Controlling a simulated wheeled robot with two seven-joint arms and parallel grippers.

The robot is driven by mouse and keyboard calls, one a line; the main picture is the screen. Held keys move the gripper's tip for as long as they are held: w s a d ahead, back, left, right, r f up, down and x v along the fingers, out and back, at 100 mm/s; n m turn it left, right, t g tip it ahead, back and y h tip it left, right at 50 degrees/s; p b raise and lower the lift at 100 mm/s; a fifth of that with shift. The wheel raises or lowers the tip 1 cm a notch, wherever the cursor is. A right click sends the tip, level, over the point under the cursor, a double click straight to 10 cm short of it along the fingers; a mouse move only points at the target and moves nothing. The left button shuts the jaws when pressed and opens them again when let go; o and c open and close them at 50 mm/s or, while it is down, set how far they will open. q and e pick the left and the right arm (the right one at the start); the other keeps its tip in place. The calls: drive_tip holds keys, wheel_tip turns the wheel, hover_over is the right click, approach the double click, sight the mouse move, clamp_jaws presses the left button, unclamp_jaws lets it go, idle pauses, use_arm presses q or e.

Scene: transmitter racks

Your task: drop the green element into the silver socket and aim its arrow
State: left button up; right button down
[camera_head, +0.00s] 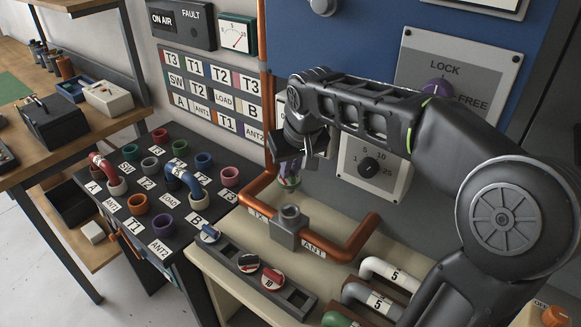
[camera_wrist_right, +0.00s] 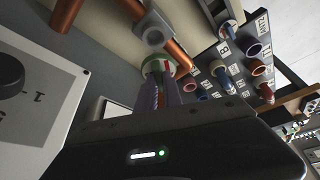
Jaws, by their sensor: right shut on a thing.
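The green element (camera_head: 290,183) is held in my right gripper (camera_head: 289,168), which is shut on it. The element hangs above and apart from the silver socket (camera_head: 289,215), a square grey block with a round opening set in the copper pipe line between the TX and ANT labels. In the right wrist view the green element (camera_wrist_right: 158,66) shows at the fingertips, with the silver socket (camera_wrist_right: 154,36) beyond it. The arrow on the element cannot be made out. My left gripper is not in view.
A dark tray (camera_head: 233,252) with blue, black and red elements lies in front of the socket. To the left is a patch panel (camera_head: 127,225) with coloured rings and two patch links. White and grey elbow pipes (camera_head: 388,270) stand at right.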

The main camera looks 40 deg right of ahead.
sight(294, 188)
drive_tip(key=shift+f+b, duration=2.1)
drive_tip(key=shift+f, duration=0.65)
drive_tip(key=shift+f+b, duration=1.9)
drive_tip(key=shift+f, duration=0.15)
drive_tip(key=c, duration=1.4)
unclamp_jaws()
drive_tip(key=shift+v, duration=3.9)
